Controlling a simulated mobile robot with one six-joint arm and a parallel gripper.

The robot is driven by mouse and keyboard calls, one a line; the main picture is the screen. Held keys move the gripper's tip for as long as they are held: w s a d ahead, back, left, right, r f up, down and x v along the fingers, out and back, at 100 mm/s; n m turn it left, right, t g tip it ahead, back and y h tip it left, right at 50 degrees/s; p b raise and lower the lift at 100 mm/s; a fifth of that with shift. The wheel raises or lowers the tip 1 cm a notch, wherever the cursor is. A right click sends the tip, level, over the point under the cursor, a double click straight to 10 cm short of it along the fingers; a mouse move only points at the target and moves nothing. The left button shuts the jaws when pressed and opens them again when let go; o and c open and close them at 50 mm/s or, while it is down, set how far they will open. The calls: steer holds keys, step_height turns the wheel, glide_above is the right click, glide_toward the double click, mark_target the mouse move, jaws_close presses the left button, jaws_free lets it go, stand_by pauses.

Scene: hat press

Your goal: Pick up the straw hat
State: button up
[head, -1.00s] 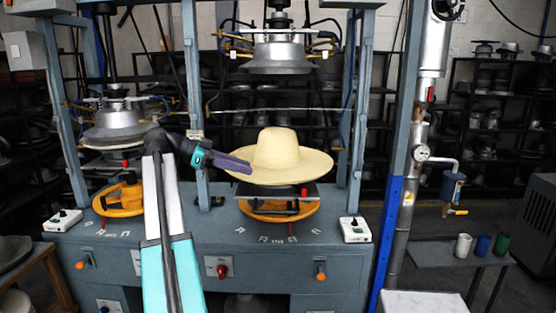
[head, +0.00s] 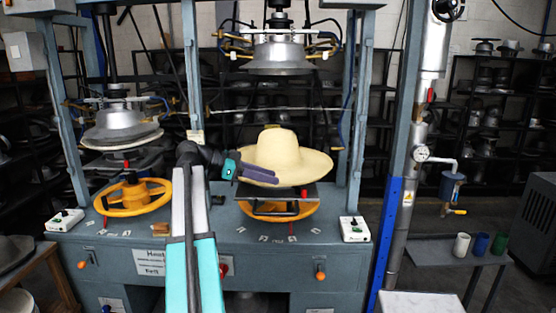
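The straw hat (head: 279,149) is pale cream with a round crown and a wide brim. It rests on the lower plate of the right-hand press station, crown up, below the raised metal press head (head: 283,55). My gripper (head: 276,182), with purple fingers and a teal body, reaches in from the left at the hat's left front brim. The two fingers look parted and overlap the brim in this view. They hide part of the brim, and whether they touch it cannot be told.
The orange ring (head: 310,210) sits below the hat. A second press station with an orange wheel (head: 133,197) stands to the left. Blue-grey posts flank the station. White control boxes (head: 355,229) sit on the press table. A side table with cups (head: 462,245) is at the right.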

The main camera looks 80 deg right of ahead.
steer(key=p+x, duration=0.2)
steer(key=x, duration=0.3)
steer(key=shift+p, duration=0.3)
stand_by(0.6)
jaws_close()
